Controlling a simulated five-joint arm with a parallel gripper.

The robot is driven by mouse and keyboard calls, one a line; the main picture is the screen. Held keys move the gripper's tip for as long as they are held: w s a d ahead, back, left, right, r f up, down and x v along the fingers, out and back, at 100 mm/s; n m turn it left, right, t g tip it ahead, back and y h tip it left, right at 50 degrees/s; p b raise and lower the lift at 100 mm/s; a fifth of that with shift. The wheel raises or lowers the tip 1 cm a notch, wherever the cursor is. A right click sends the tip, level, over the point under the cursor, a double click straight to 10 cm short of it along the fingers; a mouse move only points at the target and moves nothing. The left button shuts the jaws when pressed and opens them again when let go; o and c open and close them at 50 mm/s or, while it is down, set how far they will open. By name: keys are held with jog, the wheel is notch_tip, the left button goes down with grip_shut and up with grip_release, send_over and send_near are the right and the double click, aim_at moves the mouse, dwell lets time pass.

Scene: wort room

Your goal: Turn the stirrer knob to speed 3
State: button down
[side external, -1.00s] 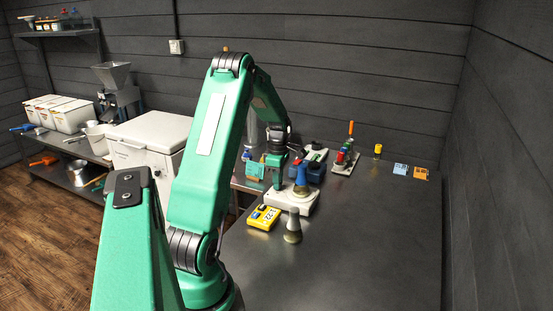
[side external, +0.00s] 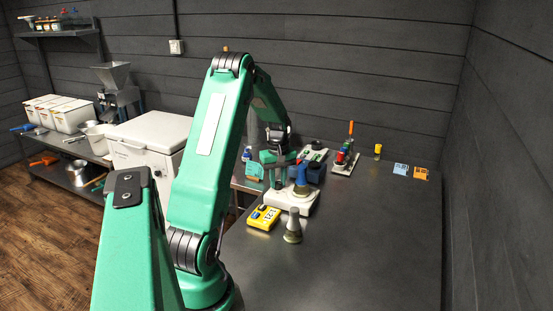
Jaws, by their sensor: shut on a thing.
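The stirrer (side external: 301,206) is a white, low, square-topped unit on the dark table. A flask (side external: 302,178) with a blue upper part and an amber lower part stands on its top. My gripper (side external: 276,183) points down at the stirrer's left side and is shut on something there. The stirrer knob is hidden behind my gripper and arm, and I cannot read its speed marks or setting.
A yellow meter (side external: 263,217) lies close to the stirrer's front left. A small flask (side external: 293,226) stands in front of it. A rack with coloured items (side external: 346,160) stands behind. The table's right side is clear, apart from blue (side external: 400,169) and orange cards (side external: 421,173).

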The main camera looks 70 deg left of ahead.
aim_at(278, 183)
jog(key=m, duration=0.6)
jog(key=shift+m, duration=0.3)
jog(key=m, duration=0.6)
jog(key=shift+m, duration=0.4)
jog(key=c, duration=1.2)
grip_release()
jog(key=shift+c, duration=0.2)
jog(key=shift+r, duration=0.15)
jog(key=shift+r, duration=3.85)
